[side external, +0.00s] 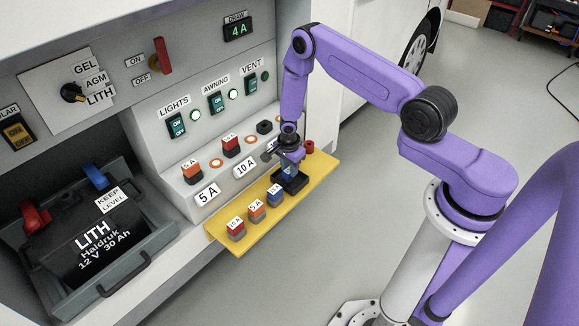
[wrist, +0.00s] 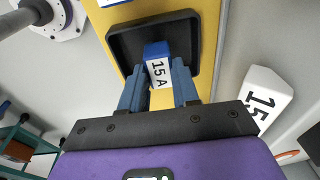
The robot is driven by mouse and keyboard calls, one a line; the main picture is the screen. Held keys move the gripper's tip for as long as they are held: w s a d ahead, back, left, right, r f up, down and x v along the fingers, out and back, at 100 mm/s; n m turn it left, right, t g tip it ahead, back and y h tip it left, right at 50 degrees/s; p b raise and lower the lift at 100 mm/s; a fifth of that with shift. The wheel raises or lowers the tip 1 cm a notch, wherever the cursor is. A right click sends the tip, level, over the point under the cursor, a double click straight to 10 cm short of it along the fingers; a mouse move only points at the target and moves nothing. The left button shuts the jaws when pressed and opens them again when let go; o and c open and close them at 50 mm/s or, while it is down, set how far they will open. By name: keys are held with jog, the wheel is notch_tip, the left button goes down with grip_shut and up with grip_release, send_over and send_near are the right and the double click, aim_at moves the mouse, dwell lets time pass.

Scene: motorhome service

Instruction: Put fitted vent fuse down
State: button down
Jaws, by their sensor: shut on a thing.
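My gripper (side external: 290,160) is shut on a blue fuse marked 15 A (wrist: 157,62), which sits between the two blue fingertips in the wrist view (wrist: 160,72). The fuse is over or inside a black square tray (side external: 298,186) on the yellow shelf (side external: 229,244). The tray also shows in the wrist view (wrist: 118,42), around the fuse. I cannot tell whether the fuse touches the tray floor. In the side view the fuse is largely hidden by the fingers. The VENT label (side external: 252,65) is on the panel above a rocker switch and an unlit lamp.
Loose fuses stand in a row on the shelf: red (side external: 236,231), orange (side external: 257,212) and blue (side external: 275,197). On the panel ledge behind are an orange fuse (side external: 190,173), a red fuse (side external: 231,147) and a black piece (side external: 264,127). A red knob (side external: 309,147) stands beyond the tray.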

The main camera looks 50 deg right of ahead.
aim_at(289, 173)
jog(key=c, duration=0.8)
grip_release()
jog(key=shift+f, duration=0.1)
jog(key=r, duration=0.4)
jog(key=a+r, duration=0.1)
jog(key=r, duration=0.7)
jog(key=shift+s+a+r, duration=0.15)
jog(key=shift+s+r, duration=0.05)
jog(key=shift+s, duration=0.15)
jog(key=s+a+r+n, duration=0.5)
jog(key=a+r+n, duration=0.1)
jog(key=r+n, duration=0.15)
jog(key=s+a+r+n, duration=0.4)
jog(key=a+r+n, duration=0.15)
jog(key=r, duration=0.25)
jog(key=s+r+n, duration=0.3)
jog(key=s+n, duration=0.3)
jog(key=s, duration=0.2)
jog(key=s+r+n+y, duration=0.1)
jog(key=s+r+n, duration=0.2)
jog(key=s+n, duration=0.2)
jog(key=s+d+r+n, duration=0.1)
jog(key=s+r+n, duration=0.2)
jog(key=s+n, duration=0.3)
jog(key=shift+s+d+r+n+g+y, duration=0.1)
jog(key=shift+s+n+g+y, duration=0.05)
jog(key=shift+s, duration=1.2)
jog(key=shift+s+r+n+g+y, duration=0.1)
jog(key=shift+s+n+g+y, duration=0.05)
jog(key=shift+s, duration=1.15)
